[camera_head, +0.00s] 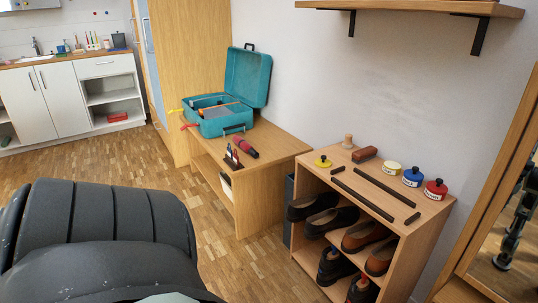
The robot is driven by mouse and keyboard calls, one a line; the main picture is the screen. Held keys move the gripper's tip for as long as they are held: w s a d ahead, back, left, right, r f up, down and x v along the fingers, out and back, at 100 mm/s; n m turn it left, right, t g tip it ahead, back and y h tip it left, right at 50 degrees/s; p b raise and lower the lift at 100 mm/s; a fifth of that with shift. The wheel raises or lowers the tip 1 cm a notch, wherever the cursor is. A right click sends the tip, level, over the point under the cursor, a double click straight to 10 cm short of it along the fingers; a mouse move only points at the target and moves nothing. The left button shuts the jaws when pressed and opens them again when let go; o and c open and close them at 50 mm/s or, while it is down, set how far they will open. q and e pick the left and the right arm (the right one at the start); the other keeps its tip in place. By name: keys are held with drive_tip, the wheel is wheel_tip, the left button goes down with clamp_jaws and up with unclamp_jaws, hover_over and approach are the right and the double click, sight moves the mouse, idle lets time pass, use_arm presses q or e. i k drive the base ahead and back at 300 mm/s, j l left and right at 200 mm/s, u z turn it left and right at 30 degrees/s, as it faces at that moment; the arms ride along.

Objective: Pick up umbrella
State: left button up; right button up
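A short red and black object that looks like a folded umbrella (244,147) lies tilted on the wooden bench (285,146), near its front edge. It rests in front of the teal suitcase, next to some small dark items. Neither of my grippers shows in this view, so their distance from the umbrella and their state cannot be seen. A large dark grey ribbed shape fills the lower left of the view, below and left of the bench.
An open teal suitcase (248,77) stands on the bench. A wooden shoe rack (312,240) holds several shoes, with polish tins and brushes on top. A wall shelf (410,8) hangs above. A mirror (507,230) stands at right. Parquet floor is clear left of the bench.

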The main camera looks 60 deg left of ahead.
sight(240, 141)
drive_tip(key=j+u, duration=0.15)
drive_tip(key=j, duration=0.3)
drive_tip(key=i+j+u, duration=0.15)
drive_tip(key=j, duration=0.3)
drive_tip(key=i+j+u, duration=0.15)
drive_tip(key=j, duration=0.3)
drive_tip(key=j+u, duration=0.15)
drive_tip(key=j, duration=0.3)
drive_tip(key=i+j+u, duration=0.15)
drive_tip(key=j, duration=0.25)
drive_tip(key=i+j+u, duration=0.15)
drive_tip(key=j, duration=0.25)
drive_tip(key=i+j+u, duration=0.15)
drive_tip(key=j, duration=0.25)
drive_tip(key=i, duration=0.1)
